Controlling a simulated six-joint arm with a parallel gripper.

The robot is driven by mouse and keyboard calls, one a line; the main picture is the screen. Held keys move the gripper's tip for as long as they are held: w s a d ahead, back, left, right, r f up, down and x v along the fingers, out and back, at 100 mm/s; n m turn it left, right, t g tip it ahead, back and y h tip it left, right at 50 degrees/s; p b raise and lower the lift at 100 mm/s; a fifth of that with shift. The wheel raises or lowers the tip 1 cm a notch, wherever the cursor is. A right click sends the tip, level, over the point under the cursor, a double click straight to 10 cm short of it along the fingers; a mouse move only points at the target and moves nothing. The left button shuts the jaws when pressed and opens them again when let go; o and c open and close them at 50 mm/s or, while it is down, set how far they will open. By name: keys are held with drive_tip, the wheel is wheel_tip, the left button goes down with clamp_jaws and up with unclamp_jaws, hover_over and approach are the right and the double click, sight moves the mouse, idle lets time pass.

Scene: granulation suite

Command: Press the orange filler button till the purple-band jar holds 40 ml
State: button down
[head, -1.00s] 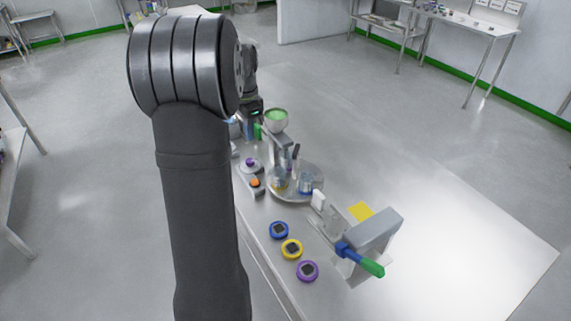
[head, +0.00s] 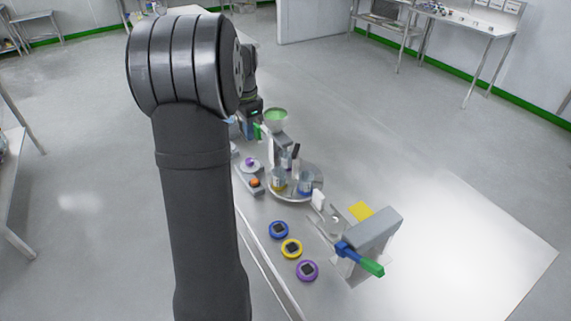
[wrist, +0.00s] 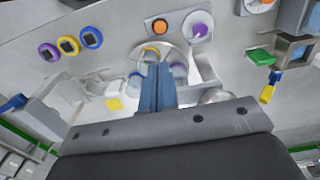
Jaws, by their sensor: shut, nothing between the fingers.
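The orange button (head: 254,183) sits on a small grey box beside the round turntable (head: 318,184); it also shows in the wrist view (wrist: 160,26). A yellow-band jar (head: 278,182) and a blue-band jar (head: 305,183) stand on the turntable. In the head view my fingers cannot be made out clearly.
A purple knob (head: 250,162) on a pale dial is next to the button. A hopper of green material (head: 275,115) stands behind. Blue (head: 279,230), yellow (head: 291,249) and purple (head: 307,271) ringed pieces lie near the front edge. A grey stand with a green-ended handle (head: 372,267) is at right.

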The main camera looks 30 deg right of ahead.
drive_tip(key=m+t+y, duration=0.2)
drive_tip(key=m+t, duration=0.5)
drive_tip(key=t, duration=0.2)
hover_over(257, 182)
wheel_tip(257, 182, down, 7)
drive_tip(key=shift+s, duration=0.1)
drive_tip(key=shift+a+f, duration=0.1)
drive_tip(key=shift+f, duration=4.35)
drive_tip(key=shift+f, duration=0.4)
